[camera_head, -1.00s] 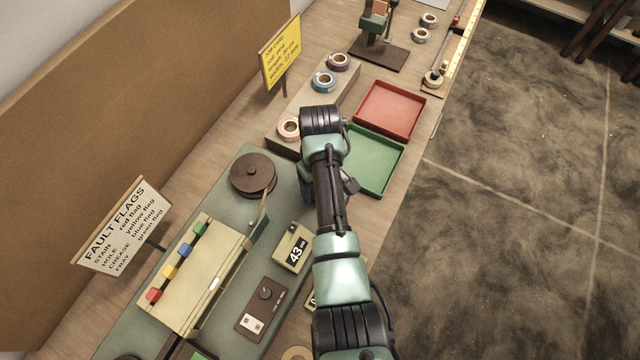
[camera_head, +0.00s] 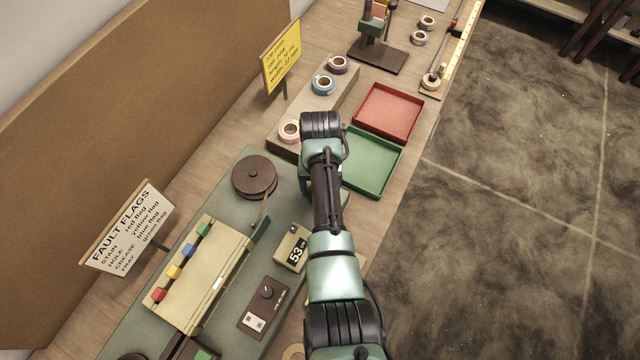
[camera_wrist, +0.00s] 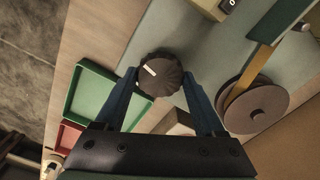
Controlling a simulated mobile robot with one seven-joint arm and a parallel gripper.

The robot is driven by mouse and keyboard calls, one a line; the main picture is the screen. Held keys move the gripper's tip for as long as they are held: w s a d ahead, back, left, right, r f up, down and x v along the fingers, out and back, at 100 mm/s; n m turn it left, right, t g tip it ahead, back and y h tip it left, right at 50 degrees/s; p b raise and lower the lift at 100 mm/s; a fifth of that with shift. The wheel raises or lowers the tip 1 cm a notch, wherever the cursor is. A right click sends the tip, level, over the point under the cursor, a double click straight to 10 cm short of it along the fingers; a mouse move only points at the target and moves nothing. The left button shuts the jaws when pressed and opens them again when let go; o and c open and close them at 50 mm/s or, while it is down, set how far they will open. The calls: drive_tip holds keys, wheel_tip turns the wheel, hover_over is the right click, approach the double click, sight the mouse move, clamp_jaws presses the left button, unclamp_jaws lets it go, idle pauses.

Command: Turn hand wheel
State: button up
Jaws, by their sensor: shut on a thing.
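The hand wheel, a dark ribbed knob with a pale mark, shows in the wrist view (camera_wrist: 160,74). My gripper (camera_wrist: 162,82) has its two blue fingers on either side of the knob and is shut on it. In the head view my arm hides the wheel and the fingertips. The dark reel (camera_head: 255,177) sits on the grey-green machine, with a tan strip running from it; it also shows in the wrist view (camera_wrist: 256,108). The counter (camera_head: 292,248) reads 53.
A green tray (camera_head: 372,162) and a red tray (camera_head: 389,111) lie right of my arm. Tape rolls, one pink (camera_head: 289,131), sit on a wooden block. A fault-flag sign (camera_head: 128,229) and a yellow job card (camera_head: 281,58) stand at the left. A dial box (camera_head: 264,305) sits near the front.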

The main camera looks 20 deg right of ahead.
drive_tip(key=shift+m, duration=1)
drive_tip(key=o, duration=1.3)
drive_tip(key=shift+o, duration=0.2)
wheel_tip(320, 180, up, 13)
drive_tip(key=b, duration=0.1)
